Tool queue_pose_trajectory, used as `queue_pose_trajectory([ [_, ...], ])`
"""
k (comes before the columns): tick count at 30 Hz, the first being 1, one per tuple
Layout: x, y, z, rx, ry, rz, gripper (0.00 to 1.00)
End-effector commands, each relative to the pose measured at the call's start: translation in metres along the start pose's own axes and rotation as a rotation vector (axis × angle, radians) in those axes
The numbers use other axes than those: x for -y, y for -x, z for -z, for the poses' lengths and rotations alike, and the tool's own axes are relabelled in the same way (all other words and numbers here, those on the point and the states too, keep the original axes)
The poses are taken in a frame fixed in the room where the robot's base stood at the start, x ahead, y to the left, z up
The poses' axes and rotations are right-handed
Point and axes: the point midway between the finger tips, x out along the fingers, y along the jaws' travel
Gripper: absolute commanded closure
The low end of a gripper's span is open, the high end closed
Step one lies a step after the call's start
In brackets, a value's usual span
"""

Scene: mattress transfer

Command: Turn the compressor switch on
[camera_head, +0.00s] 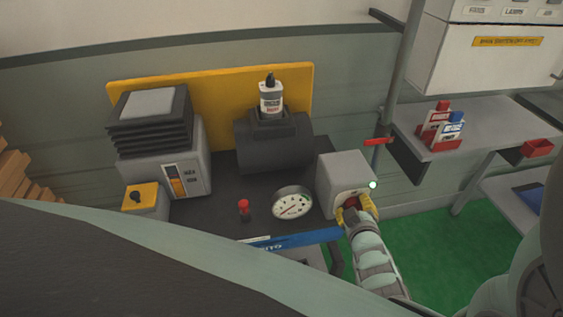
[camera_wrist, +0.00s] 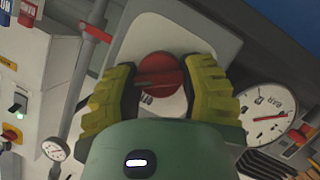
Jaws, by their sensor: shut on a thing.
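The compressor switch is a red rotary knob on the front of a light grey box (camera_head: 345,172). In the wrist view the red knob (camera_wrist: 161,74) sits between the two yellow fingers, on a pale plate with dark lettering partly hidden. My gripper (camera_head: 354,207) is at the box's front face, its fingers shut on the knob. In the wrist view my gripper (camera_wrist: 160,88) has a finger on each side of the knob. The knob's pointer direction is hard to read.
A round pressure gauge (camera_head: 293,203) stands left of the box. A red button (camera_head: 243,208), a dark cylinder (camera_head: 272,143) with a bottle (camera_head: 270,97) on it and a grey machine (camera_head: 165,145) share the bench. A shelf (camera_head: 490,127) is at right, above green floor.

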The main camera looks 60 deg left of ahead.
Motion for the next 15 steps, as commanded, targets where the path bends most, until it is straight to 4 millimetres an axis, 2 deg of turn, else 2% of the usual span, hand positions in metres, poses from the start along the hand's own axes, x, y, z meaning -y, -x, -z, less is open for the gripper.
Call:
queue_pose_trajectory([
  [15, -0.0001, 0.0, 0.0002, 0.0, -0.116, 0.051, 0.93],
])
